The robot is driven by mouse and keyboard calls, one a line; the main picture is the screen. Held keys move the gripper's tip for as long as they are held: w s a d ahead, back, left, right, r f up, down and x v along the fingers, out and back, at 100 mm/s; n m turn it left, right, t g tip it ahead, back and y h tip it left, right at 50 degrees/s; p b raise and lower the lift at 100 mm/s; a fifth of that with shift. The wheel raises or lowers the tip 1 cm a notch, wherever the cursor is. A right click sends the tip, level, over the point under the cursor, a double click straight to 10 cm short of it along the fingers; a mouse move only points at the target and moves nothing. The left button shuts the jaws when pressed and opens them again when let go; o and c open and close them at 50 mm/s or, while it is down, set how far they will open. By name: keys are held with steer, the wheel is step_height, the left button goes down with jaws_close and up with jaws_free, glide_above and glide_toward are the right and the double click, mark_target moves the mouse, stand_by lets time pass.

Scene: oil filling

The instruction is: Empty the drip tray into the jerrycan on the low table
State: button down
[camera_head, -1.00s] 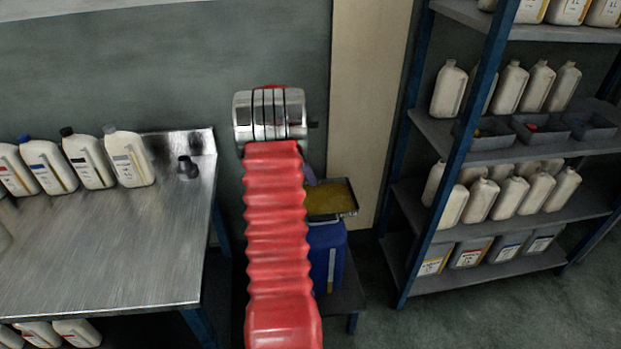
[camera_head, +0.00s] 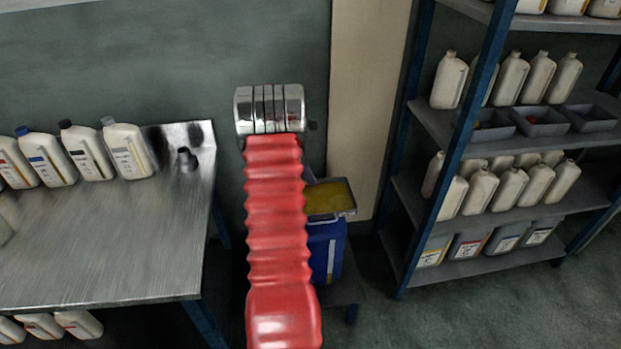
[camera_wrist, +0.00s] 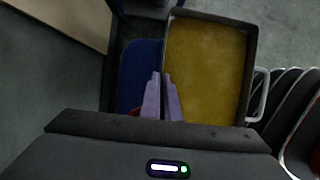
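The drip tray (camera_head: 345,186) is a dark shallow pan with yellow-brown oil in it. It is above the blue jerrycan (camera_head: 328,250), right of my red arm in the head view. In the wrist view the tray (camera_wrist: 252,45) lies beside and partly over the jerrycan (camera_wrist: 138,68), with a grey handle on its far side. My gripper's purple fingers (camera_wrist: 162,78) are close together at the tray's left edge and appear shut on it; the exact grip is hidden. The jerrycan's opening is not visible. The low table (camera_head: 345,292) is dark and mostly hidden behind my arm.
A blue-framed shelf rack (camera_head: 470,140) with bottles and bins stands at right. A wall is behind the table. Open floor (camera_head: 440,320) lies at front right.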

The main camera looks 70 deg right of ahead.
steer(key=shift+w+r+g, duration=0.15)
steer(key=shift+g, duration=0.15)
steer(key=shift+d+r+g, duration=0.1)
steer(key=shift+r+g, duration=0.05)
steer(key=shift+g, duration=0.15)
steer(key=shift+w, duration=0.1)
stand_by(1.1)
steer(key=shift+r, duration=0.15)
steer(key=shift+w+r+g, duration=0.15)
steer(key=shift+r+g, duration=0.2)
steer(key=shift+g, duration=0.35)
steer(key=shift+w+r+g, duration=0.2)
steer(key=shift+r+g, duration=0.1)
steer(key=shift+g, duration=0.2)
stand_by(0.6)
steer(key=shift+w+r+n+g, duration=0.15)
steer(key=shift+r+n+g, duration=0.15)
steer(key=shift+r, duration=0.15)
stand_by(0.9)
steer(key=shift+w+g, duration=0.1)
steer(key=shift+g, duration=0.3)
